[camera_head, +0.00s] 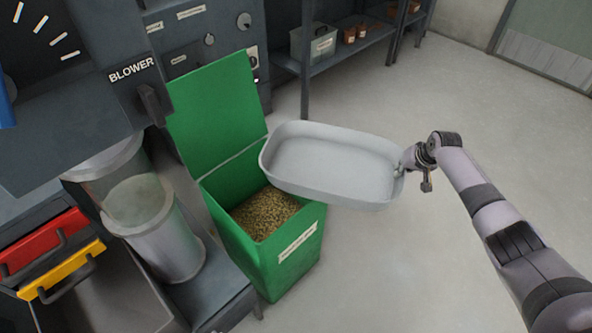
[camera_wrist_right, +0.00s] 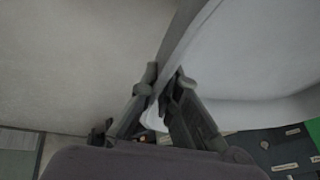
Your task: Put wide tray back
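The wide tray (camera_head: 330,165) is pale grey with rounded corners and looks empty in the head view. It is held in the air, tilted, partly over the green bin (camera_head: 285,255). My right gripper (camera_head: 408,160) is at the tray's right end. In the right wrist view, the fingers of my right gripper (camera_wrist_right: 164,92) are closed on the tray's rim, with the tray wall (camera_wrist_right: 250,60) on the right. My left gripper is in neither view.
The green bin's lid (camera_head: 215,105) stands open, and brown grain (camera_head: 265,212) lies inside. A clear and metal cylinder (camera_head: 150,220), a red drawer (camera_head: 42,243) and a yellow drawer (camera_head: 62,272) are at left. Shelves (camera_head: 350,48) stand behind. The floor at right is clear.

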